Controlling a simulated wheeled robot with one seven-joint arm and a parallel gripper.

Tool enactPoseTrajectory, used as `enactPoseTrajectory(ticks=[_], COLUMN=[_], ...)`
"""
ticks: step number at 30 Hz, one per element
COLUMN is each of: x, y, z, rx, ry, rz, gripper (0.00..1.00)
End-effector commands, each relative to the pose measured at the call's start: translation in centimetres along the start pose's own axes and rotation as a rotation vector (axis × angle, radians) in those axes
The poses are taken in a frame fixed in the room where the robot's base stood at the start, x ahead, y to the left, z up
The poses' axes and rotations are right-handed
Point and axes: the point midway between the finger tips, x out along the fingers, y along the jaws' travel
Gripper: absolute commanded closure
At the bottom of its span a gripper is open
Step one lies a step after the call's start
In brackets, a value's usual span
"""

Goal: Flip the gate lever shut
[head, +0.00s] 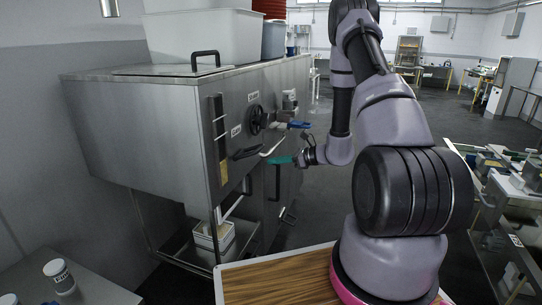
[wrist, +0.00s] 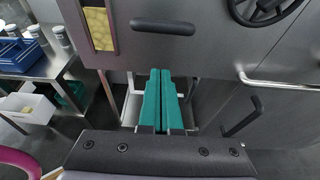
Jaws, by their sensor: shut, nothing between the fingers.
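My gripper (head: 270,162) has teal fingers in front of the steel vat's (head: 150,130) front face. In the wrist view, my gripper (wrist: 160,72) has its two fingers side by side, shut and empty, pointing toward the space below the vat's panel. A black bent lever (wrist: 243,118) stands to the right of the fingers, apart from them. It may be the gate lever, but I cannot tell for sure. A black bar handle (wrist: 163,26) is on the panel above the fingertips; it also shows in the head view (head: 245,153).
A black handwheel (wrist: 265,8) and a pale bent rail (wrist: 285,84) project at the right of the panel. A white bin (head: 214,238) sits under the vat. A wooden-topped surface (head: 280,280) lies below my arm. Side tables hold cups (head: 58,275).

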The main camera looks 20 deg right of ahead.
Motion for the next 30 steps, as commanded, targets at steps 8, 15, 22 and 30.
enactPoseTrajectory(ticks=[8, 15, 22, 30], x=[-6.7, -9.6, -10.0, -9.9], y=[0.0, 0.1, 0.2, 0.1], z=[0.7, 0.9, 0.9, 0.9], rx=[-0.001, 0.0, 0.001, 0.001], ry=[0.002, 0.002, 0.002, 0.002], rz=[-0.004, -0.002, 0.0, 0.0], gripper=[1.0, 1.0, 1.0, 1.0])
